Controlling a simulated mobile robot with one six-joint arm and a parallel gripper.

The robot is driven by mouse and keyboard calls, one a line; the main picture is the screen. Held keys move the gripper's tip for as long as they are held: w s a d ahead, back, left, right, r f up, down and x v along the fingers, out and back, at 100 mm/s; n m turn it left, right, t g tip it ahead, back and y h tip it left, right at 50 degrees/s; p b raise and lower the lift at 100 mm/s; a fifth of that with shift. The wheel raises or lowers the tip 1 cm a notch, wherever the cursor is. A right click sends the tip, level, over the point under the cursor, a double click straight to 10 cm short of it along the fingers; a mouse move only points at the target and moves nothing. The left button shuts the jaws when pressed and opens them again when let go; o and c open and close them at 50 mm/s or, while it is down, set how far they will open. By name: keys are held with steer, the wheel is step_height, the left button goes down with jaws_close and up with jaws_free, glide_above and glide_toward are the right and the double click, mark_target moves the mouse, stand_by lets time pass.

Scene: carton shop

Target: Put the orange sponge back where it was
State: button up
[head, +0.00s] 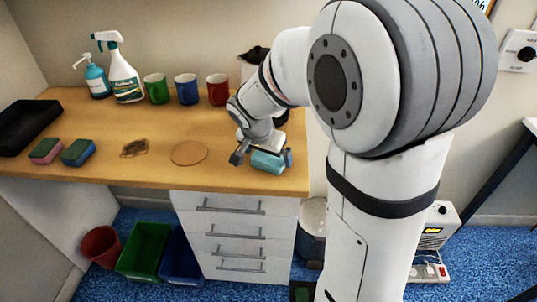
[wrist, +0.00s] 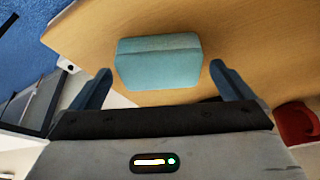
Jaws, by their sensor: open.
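I see no sponge that looks orange. A light blue, sponge-like block (head: 268,163) lies on the wooden worktop near its front edge. In the wrist view the block (wrist: 158,62) sits between the two fingertips, with a gap on each side. My gripper (head: 263,158) is open around it, and its dark blue fingers also show in the wrist view (wrist: 160,72). A pink sponge with a green top (head: 45,151) and a blue sponge with a green top (head: 78,153) lie at the left of the worktop.
A round tan coaster (head: 188,153) and a brown stain (head: 134,148) are on the worktop (head: 215,177). A black tray (head: 25,125) is at far left. A spray bottle (head: 124,78), a pump bottle (head: 96,80) and green (head: 156,89), blue (head: 186,90) and red (head: 217,91) mugs stand behind.

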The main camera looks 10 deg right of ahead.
steer(key=v, duration=1)
steer(key=s+d+f+n+y, duration=0.1)
steer(key=s+n, duration=0.3)
steer(key=s, duration=0.4)
steer(key=s+d+f+n+g+y, duration=0.1)
steer(key=s+d+f+n, duration=0.1)
steer(key=s, duration=0.7)
steer(key=shift+d+f+n+y, duration=0.3)
steer(key=shift+f+n+y, duration=0.15)
steer(key=shift+n, duration=0.55)
steer(key=shift+r, duration=0.1)
steer(key=shift+p+v, duration=0.95)
steer(key=shift+p, duration=0.2)
steer(key=shift+w, duration=0.1)
